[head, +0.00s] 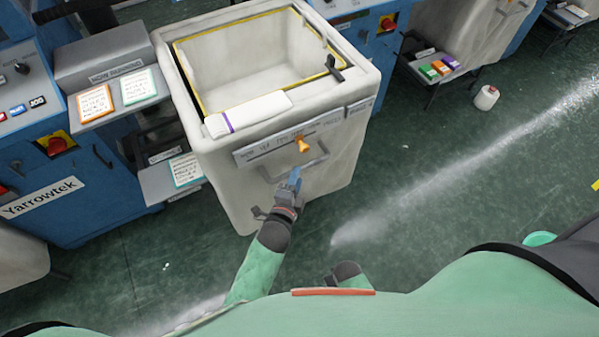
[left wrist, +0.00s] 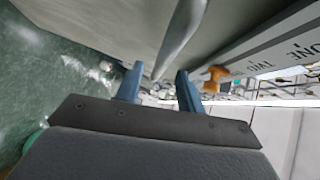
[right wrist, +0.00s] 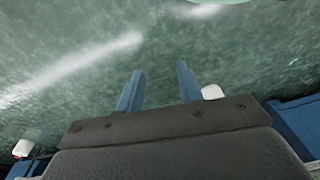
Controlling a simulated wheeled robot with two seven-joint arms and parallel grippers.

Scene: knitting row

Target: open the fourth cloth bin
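A pale cloth bin (head: 220,185) stands on the floor in the head view, with an open top and a yellow inner rim. Its front has a label strip, an orange knob (head: 303,144) and a grey bar handle (head: 318,160). The frames do not tell whether it is the fourth. My left gripper (head: 294,177) is at the handle. In the left wrist view, its blue fingers (left wrist: 158,88) are apart, with the grey handle (left wrist: 182,35) reaching between or just beyond them; contact is unclear. The orange knob (left wrist: 215,77) is beside them. My right gripper (right wrist: 160,88) is open and empty above the floor.
A blue Yarrowtek machine (head: 85,190) with card trays stands left of the bin. A small tray with coloured boxes (head: 433,70) and a white container (head: 486,97) are at the right back. Green floor (head: 430,170) right of the bin is clear.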

